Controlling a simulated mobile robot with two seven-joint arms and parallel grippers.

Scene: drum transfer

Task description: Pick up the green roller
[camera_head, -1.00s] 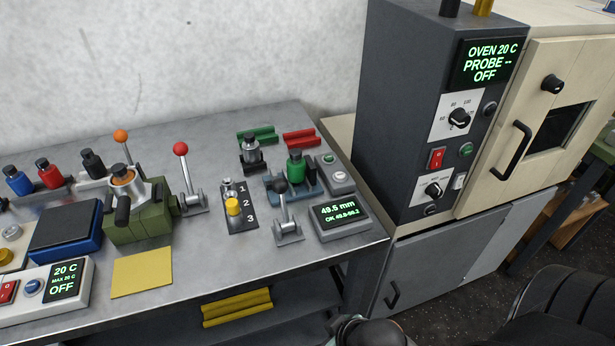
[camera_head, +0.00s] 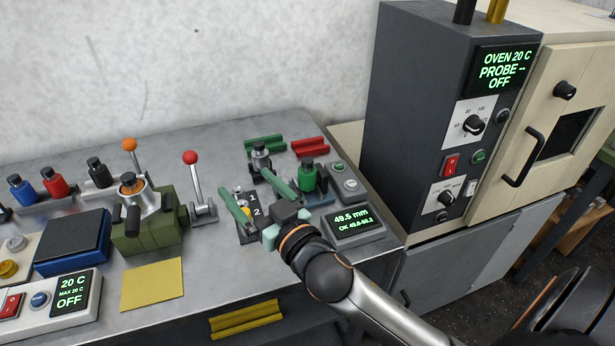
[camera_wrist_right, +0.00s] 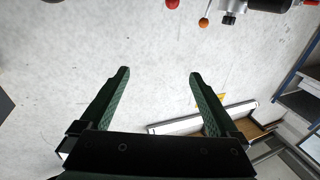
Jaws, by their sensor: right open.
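My right gripper (camera_head: 243,181) is open and empty, in front of and left of the roller in the head view. My left gripper is not in view.
A grey roller (camera_head: 261,156) stands behind the fingers, before a green rack (camera_head: 265,144) and a red rack (camera_head: 310,147). A display box (camera_head: 354,224) stands right of the gripper. A red-knobbed lever (camera_head: 197,185) stands left. The oven cabinet (camera_head: 425,120) bounds the right.

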